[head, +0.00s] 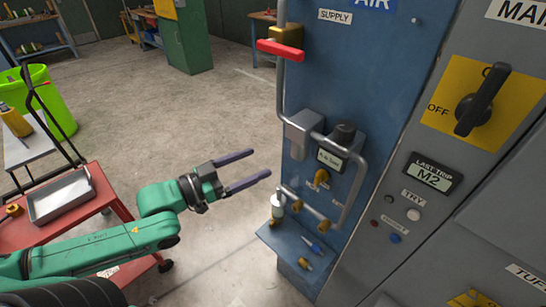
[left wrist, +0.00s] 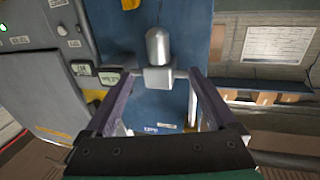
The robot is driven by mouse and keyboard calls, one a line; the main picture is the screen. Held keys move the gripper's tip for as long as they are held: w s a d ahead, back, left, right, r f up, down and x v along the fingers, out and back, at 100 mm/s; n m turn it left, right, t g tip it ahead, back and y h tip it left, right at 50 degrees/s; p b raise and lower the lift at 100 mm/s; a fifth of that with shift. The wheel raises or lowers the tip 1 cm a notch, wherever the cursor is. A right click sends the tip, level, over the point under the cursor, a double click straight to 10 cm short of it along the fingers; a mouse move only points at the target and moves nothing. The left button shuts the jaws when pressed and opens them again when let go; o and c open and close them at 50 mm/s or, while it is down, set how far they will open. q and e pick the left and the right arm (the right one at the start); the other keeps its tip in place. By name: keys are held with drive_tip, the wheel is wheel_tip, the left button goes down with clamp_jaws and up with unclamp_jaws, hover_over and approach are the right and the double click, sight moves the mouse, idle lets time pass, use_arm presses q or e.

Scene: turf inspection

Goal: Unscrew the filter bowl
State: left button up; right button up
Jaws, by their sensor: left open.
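The filter's grey block (head: 303,130) sits in the pipework on the blue panel's left side. Its metal bowl (head: 298,151) shows only in small part below the block. In the left wrist view, where the scene appears upside down, the bowl (left wrist: 158,46) is a silver, round-ended cylinder on the block (left wrist: 158,77). My left gripper (head: 261,163) is open and empty, left of the panel and a little below the block. In the left wrist view its fingers (left wrist: 158,74) frame the block, with the bowl beyond them. My right gripper is not in view.
A small blue shelf (head: 277,246) juts out below the filter, with loose tools on it. Pipes and a red valve handle (head: 281,49) surround the filter. A red cart (head: 98,197) stands at the left. The floor between cart and panel is clear.

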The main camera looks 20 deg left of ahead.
sight(293, 149)
use_arm(q)
drive_tip(key=b+x, duration=0.5)
drive_tip(key=b, duration=0.1)
drive_tip(key=shift+w+d+f, duration=0.1)
drive_tip(key=shift+w+d, duration=0.2)
drive_tip(key=x, duration=0.7)
drive_tip(key=shift+w+d+p, duration=0.2)
drive_tip(key=shift+d+p, duration=0.05)
drive_tip(key=shift+p, duration=0.1)
drive_tip(key=shift+w+d, duration=0.2)
drive_tip(key=shift+d, duration=0.05)
drive_tip(key=c, duration=1.2)
drive_tip(key=o, duration=1.2)
drive_tip(key=shift+c, duration=0.8)
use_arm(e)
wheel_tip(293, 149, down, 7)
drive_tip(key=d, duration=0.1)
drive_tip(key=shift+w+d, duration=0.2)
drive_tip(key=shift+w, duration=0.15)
